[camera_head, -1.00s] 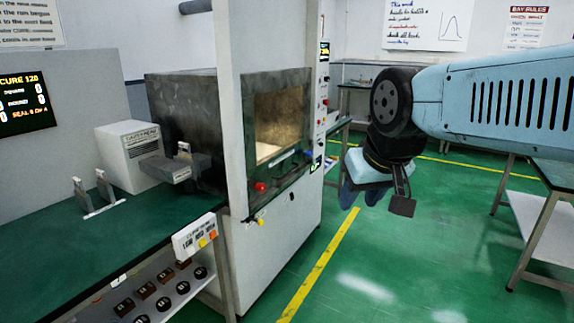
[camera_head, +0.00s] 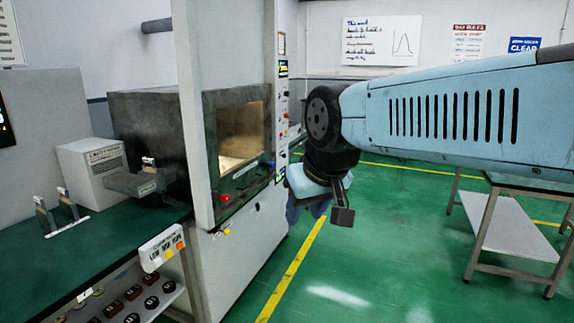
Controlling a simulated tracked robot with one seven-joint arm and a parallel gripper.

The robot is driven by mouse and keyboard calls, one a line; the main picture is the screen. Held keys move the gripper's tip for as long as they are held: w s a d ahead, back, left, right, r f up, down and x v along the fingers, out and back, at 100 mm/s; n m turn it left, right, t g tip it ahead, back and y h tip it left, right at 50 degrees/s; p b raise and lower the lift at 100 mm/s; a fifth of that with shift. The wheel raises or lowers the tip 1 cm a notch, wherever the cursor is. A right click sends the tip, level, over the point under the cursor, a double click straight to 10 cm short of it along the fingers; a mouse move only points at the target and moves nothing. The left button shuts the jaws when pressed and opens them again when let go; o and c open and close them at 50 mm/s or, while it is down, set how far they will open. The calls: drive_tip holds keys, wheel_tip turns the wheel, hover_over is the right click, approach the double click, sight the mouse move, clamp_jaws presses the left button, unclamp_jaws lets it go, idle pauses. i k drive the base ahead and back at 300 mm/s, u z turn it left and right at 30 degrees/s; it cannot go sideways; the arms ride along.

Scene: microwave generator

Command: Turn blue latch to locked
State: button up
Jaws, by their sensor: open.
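The tall pale cabinet (camera_head: 241,245) stands at centre left, with a dark-framed lit window (camera_head: 243,135) in its front. A small blue part (camera_head: 270,164), possibly the blue latch, shows at the window's lower right edge; it is too small to tell how it is turned. A red knob (camera_head: 226,198) and a yellow knob (camera_head: 227,232) sit below the window. My gripper (camera_head: 318,210) hangs at the end of my light blue arm, just right of the cabinet in the picture. It is open, nothing shows in it, and it appears apart from the cabinet.
A narrow control panel (camera_head: 283,110) runs up the cabinet's right side. A green-topped bench (camera_head: 75,265) with a white box (camera_head: 92,170) stands on the left. A metal table (camera_head: 510,220) stands at the right. The green floor (camera_head: 390,260) between is clear.

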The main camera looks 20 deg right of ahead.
sight(270, 165)
drive_tip(key=z, duration=0.6)
drive_tip(key=i, duration=1.9)
drive_tip(key=u, duration=0.7)
drive_tip(key=k, duration=0.85)
drive_tip(key=u, duration=0.15)
drive_tip(key=i, duration=0.9)
drive_tip(key=z, duration=0.1)
